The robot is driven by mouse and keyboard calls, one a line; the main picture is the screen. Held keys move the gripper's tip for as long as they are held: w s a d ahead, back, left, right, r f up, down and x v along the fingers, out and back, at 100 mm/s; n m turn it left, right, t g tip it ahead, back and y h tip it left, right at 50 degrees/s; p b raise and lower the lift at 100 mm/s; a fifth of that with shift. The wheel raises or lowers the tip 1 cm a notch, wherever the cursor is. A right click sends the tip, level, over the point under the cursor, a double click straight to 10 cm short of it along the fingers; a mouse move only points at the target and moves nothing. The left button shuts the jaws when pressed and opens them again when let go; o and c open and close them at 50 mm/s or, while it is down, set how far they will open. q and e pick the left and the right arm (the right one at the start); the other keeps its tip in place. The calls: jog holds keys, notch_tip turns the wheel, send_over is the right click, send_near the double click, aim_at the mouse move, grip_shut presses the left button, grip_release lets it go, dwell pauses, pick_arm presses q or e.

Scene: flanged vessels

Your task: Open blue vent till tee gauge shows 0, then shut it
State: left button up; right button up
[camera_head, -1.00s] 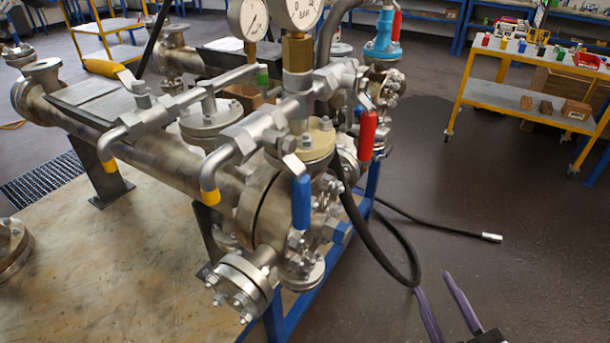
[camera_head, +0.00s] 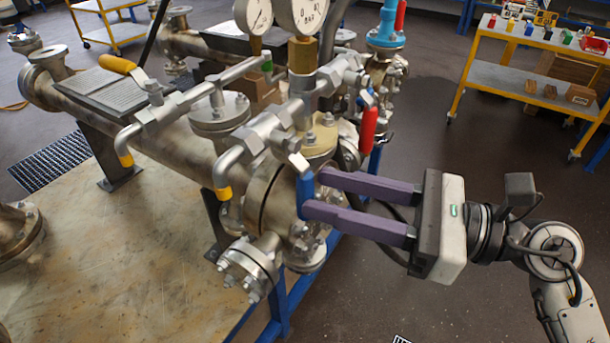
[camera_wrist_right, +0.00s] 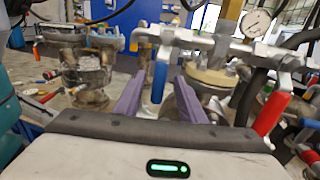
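The blue vent handle (camera_head: 304,192) hangs down from a small valve at the near end of the flanged vessel. It also shows in the right wrist view (camera_wrist_right: 159,82). My right gripper (camera_head: 313,194) comes in from the right with its purple fingers apart. In the wrist view the handle lies between the two fingers with a visible gap on each side. Two dial gauges stand above the pipework: a front one (camera_head: 303,14) on a brass stem, marked BAR, and one behind it (camera_head: 254,14). Both are cut by the top edge; I cannot read their needles. My left gripper is not in view.
A red handle (camera_head: 368,130) hangs close above the fingers. Yellow-tipped levers (camera_head: 222,193) sit left of the blue handle. A black hose runs behind my gripper. A yellow-framed trolley (camera_head: 510,75) stands at the back right.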

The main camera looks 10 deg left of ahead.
aim_at(305, 189)
jog(key=shift+w+a+p, duration=0.2)
jog(key=shift+a, duration=0.85)
jog(key=shift+w+a+p, duration=0.15)
jog(key=shift+a+p, duration=0.05)
jog(key=shift+a, duration=0.8)
grip_shut()
